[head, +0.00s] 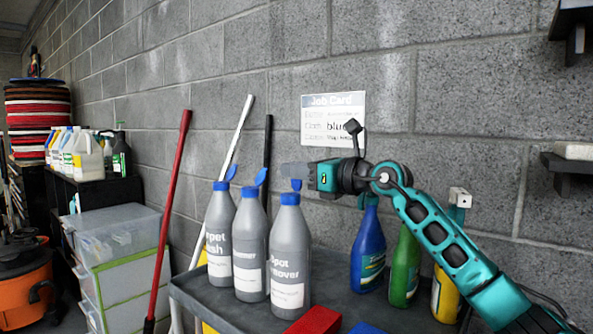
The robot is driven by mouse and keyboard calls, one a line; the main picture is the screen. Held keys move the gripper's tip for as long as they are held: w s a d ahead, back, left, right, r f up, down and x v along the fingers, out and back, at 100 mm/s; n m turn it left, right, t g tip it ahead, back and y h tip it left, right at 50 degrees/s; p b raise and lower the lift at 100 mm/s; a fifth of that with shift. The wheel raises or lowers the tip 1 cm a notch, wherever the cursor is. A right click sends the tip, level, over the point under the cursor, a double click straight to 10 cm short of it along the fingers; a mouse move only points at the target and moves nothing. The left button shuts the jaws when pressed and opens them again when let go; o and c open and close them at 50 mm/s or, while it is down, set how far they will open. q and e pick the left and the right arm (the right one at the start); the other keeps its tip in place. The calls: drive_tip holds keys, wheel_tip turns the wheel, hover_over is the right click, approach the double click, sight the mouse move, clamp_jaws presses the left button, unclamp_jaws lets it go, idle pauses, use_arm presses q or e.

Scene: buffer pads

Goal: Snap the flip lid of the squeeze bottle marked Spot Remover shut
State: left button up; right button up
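The squeeze bottle marked Spot Remover (289,252) stands upright on the dark shelf top (225,303), rightmost of three grey bottles. Its blue cap (290,199) has the small flip lid (296,184) standing up, so it is open. My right gripper (283,170) reaches in from the right, with its grey fingers level just above the raised lid. I cannot tell whether they touch it. The fingers overlap from this side, so their opening is hidden. My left gripper is not in view.
Two similar grey bottles (249,250) (219,235) with raised blue lids stand close on the left. Blue (368,250), green (404,268) and yellow (445,295) bottles stand on the right below my arm. A red block (315,321) lies in front. A job card (333,117) hangs behind.

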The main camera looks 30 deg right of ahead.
clamp_jaws()
drive_tip(key=n, duration=0.1)
drive_tip(key=a+n, duration=0.1)
drive_tip(key=n, duration=0.1)
drive_tip(key=shift+s+a+f+n, duration=0.1)
drive_tip(key=shift+s+n, duration=0.2)
drive_tip(key=shift+s, duration=0.05)
drive_tip(key=shift+s+a+f+n+b, duration=0.15)
drive_tip(key=shift+a+n+b, duration=0.15)
drive_tip(key=shift+n, duration=0.55)
drive_tip(key=shift+s+a+f+n+b, duration=0.15)
drive_tip(key=shift+a+n+b, duration=0.1)
drive_tip(key=shift+n, duration=0.6)
